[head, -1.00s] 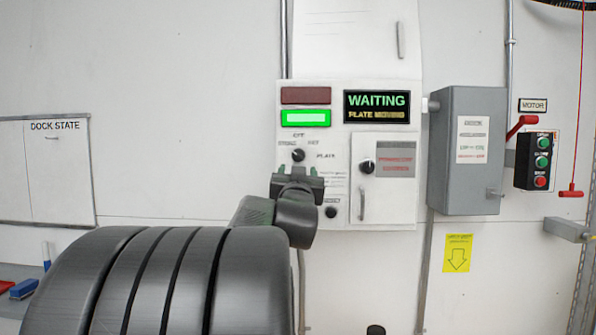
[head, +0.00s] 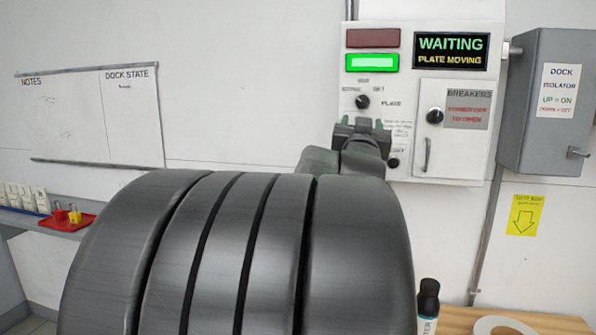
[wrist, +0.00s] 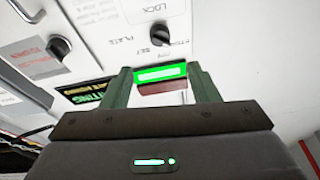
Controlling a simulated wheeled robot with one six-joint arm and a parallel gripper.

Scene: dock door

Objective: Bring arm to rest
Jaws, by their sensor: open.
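My gripper (head: 362,128) is raised in front of the wall control panel (head: 405,100), just below the black plate knob (head: 362,101) in the head view. In the wrist view its two green fingers (wrist: 165,85) stand apart with nothing between them. The panel's lit green lamp (wrist: 160,73) and dark red lamp (wrist: 162,88) show beyond the fingers. The display (head: 451,51) reads WAITING, PLATE MOVING. My dark arm hides the lower middle of the head view. I cannot tell the exact gap between the fingers and the panel.
A grey isolator box (head: 548,100) is on the wall at right. A wooden surface at lower right holds a dark bottle (head: 428,305) and a roll of tape (head: 503,326). A shelf at left holds a red tray (head: 68,219). A whiteboard (head: 90,115) hangs above it.

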